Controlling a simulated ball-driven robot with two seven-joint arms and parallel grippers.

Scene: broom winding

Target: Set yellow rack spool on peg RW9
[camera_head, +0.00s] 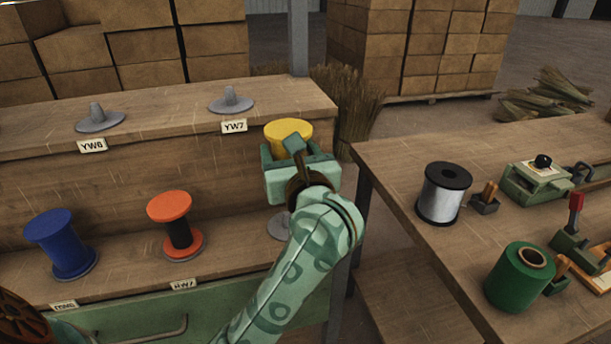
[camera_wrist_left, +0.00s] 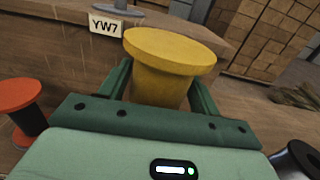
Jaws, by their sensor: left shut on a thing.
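My left gripper (camera_head: 300,158) is shut on the yellow spool (camera_head: 286,131) and holds it up near the right end of the rack. The left wrist view shows the yellow spool (camera_wrist_left: 172,62) between the two green fingers, its wide top flange tilted. A grey peg base (camera_head: 279,226) shows partly on the lower shelf, left of my arm; the arm hides the rest and any label there. No label reading RW9 is legible. My right gripper is not in view.
The upper shelf has empty grey pegs at labels YW6 (camera_head: 92,145) and YW7 (camera_head: 234,126). The lower shelf holds a blue spool (camera_head: 62,243) and an orange spool (camera_head: 172,222). The right bench carries a silver wire spool (camera_head: 441,198), a green spool (camera_head: 519,277) and tools.

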